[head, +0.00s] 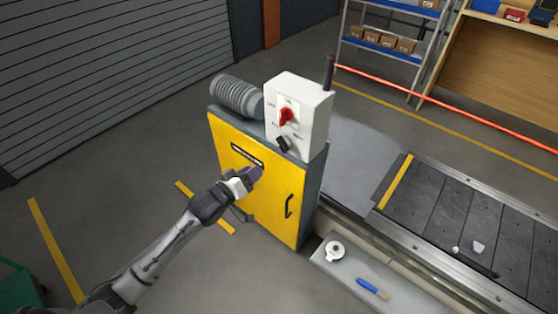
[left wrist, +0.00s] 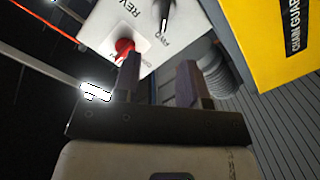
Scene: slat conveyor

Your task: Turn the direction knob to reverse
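The white control box (head: 299,113) stands on top of the yellow cabinet (head: 240,165). Its front carries a red rotary switch (head: 287,117) and, below it, a small black knob (head: 282,144). In the left wrist view the box face is upside down: the red switch (left wrist: 123,47) and the black knob (left wrist: 164,14) show near "REV" and "FWD" lettering. I cannot tell which label the knob points at. My left gripper (head: 257,172) is in front of the cabinet, below and apart from the knob. Its two fingers (left wrist: 160,78) are apart with nothing between them. My right gripper is not in view.
A ribbed grey motor (head: 236,96) sits left of the box. The slat conveyor (head: 455,214) runs to the right. A grey ledge (head: 345,275) holds a tape roll (head: 335,251) and a blue-handled tool (head: 372,289). The floor left of the cabinet is mostly clear.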

